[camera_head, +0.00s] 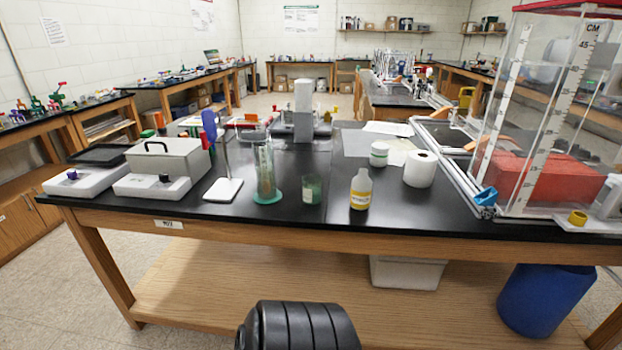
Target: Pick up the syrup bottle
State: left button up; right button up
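A small clear bottle with a white cap, yellow contents and a yellow label (361,190) stands upright near the front edge of the black-topped table (430,210). It is the only thing here that looks like the syrup bottle, but its label is too small to read. Neither of my grippers shows in the head view. A black ribbed rounded part (297,327) at the bottom centre looks like part of my own body.
A green-tinted beaker (312,190) and a glass cylinder on a green base (266,172) stand left of the bottle. A white jar (379,154) and paper roll (420,168) stand behind and right. A clear tank (490,130) fills the table's right end.

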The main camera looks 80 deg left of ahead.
aim_at(362, 184)
jog(key=u, duration=2.2)
